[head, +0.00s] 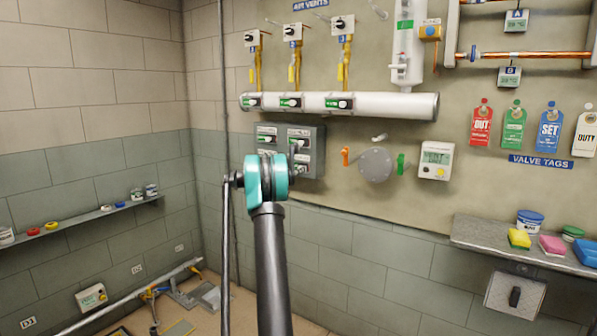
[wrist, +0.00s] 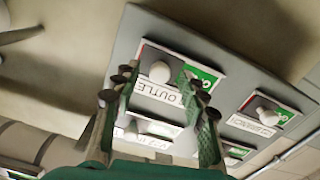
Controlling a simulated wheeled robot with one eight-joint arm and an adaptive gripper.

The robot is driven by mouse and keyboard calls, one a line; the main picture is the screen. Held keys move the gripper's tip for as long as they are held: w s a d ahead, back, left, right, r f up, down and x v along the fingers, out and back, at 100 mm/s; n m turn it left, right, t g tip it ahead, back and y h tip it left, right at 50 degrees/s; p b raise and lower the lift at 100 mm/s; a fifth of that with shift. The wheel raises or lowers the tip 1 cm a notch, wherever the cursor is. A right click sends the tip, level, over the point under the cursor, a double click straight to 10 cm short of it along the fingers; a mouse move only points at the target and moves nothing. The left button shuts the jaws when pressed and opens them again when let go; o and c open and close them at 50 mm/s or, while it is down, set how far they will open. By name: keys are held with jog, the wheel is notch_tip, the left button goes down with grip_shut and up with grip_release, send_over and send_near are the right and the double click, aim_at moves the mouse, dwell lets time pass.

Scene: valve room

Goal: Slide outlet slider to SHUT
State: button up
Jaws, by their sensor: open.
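The outlet slider (wrist: 160,72) shows in the wrist view as a pale round knob above a label of which "OUTLE" is readable. It sits toward the left of its slot, with a green patch to its right. My gripper (wrist: 156,80) is open, with one finger on each side of the knob in the picture. I cannot tell whether either finger touches it. The right finger covers part of the label and of the green patch. In the head view my arm hides the gripper and part of the grey slider panel (head: 313,133).
Another slider (wrist: 264,115) sits to the right on the panel, and more lie below, partly behind the fingers. In the head view a white pipe (head: 390,106) runs above the panel. A round grey flange (head: 376,164) with orange and green handles is to the right.

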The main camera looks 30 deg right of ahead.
jog(key=shift+x, duration=0.75)
jog(key=shift+c, duration=0.5)
grip_shut()
